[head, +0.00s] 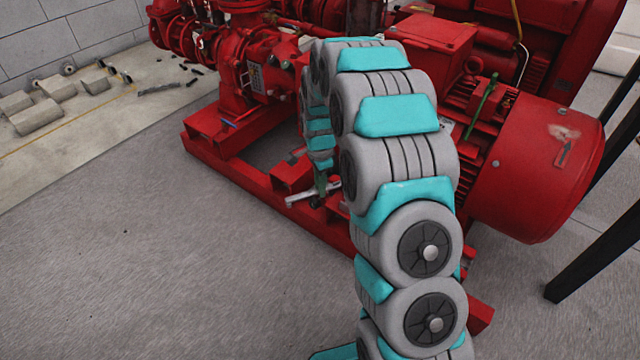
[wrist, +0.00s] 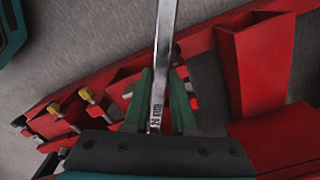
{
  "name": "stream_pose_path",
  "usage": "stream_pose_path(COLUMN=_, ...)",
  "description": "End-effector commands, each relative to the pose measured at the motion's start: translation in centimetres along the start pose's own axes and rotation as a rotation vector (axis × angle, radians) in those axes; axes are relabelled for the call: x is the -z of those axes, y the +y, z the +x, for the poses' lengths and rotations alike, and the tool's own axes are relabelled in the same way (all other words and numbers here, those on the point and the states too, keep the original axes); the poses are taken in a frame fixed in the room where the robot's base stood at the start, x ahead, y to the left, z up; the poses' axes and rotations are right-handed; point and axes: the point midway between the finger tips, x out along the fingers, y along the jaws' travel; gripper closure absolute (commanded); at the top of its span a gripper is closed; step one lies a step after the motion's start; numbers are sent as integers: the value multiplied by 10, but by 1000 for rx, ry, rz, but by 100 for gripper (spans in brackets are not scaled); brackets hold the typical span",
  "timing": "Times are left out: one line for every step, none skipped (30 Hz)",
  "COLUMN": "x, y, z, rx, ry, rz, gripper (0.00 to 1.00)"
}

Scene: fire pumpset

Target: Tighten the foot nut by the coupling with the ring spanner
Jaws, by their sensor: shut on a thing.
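My gripper (wrist: 161,95) has dark green fingers and is shut on the ring spanner (wrist: 165,35), a flat silver bar with stamped lettering near the fingers. In the wrist view the spanner runs up and out of the top of the picture, so its far end is not seen there. In the head view the spanner (head: 301,198) shows as a short pale bar by the red base frame, beside my arm. Brass-coloured bolt or nut heads (wrist: 86,94) sit on red brackets left of the gripper. I cannot tell which is the foot nut; the coupling is mostly hidden by my arm.
The red pumpset stands on a red base frame (head: 236,165), with the large red motor (head: 535,170) at right. A red upright post (wrist: 257,65) stands right of the spanner. Grey blocks (head: 38,117) lie by the left wall. The floor in front is clear.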

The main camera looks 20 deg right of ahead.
Motion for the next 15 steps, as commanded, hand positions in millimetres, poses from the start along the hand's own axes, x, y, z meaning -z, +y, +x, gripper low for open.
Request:
stream_pose_path(x=0, y=0, z=1, rx=0, ry=0, rz=0, gripper=100)
stream_pose_path(x=0, y=0, z=2, rx=0, ry=0, rz=0, gripper=100)
stream_pose_path(x=0, y=0, z=3, rx=0, ry=0, rz=0, gripper=100)
stream_pose_path(x=0, y=0, z=3, rx=1, ry=0, rz=0, gripper=100)
stream_pose_path(x=0, y=0, z=4, rx=1, ry=0, rz=0, gripper=100)
stream_pose_path(x=0, y=0, z=5, rx=0, ry=0, rz=0, gripper=100)
stream_pose_path(x=0, y=0, z=6, rx=1, ry=0, rz=0, gripper=100)
stream_pose_path(x=0, y=0, z=6, rx=1, ry=0, rz=0, gripper=100)
stream_pose_path(x=0, y=0, z=7, rx=1, ry=0, rz=0, gripper=100)
stream_pose_path(x=0, y=0, z=8, rx=1, ry=0, rz=0, gripper=100)
stream_pose_path(x=0, y=0, z=9, rx=1, ry=0, rz=0, gripper=100)
stream_pose_path(x=0, y=0, z=10, rx=1, ry=1, rz=0, gripper=100)
stream_pose_path(x=0, y=0, z=10, rx=1, ry=0, rz=0, gripper=100)
stream_pose_path(x=0, y=0, z=11, rx=1, ry=1, rz=0, gripper=100)
stream_pose_path(x=0, y=0, z=12, rx=1, ry=1, rz=0, gripper=100)
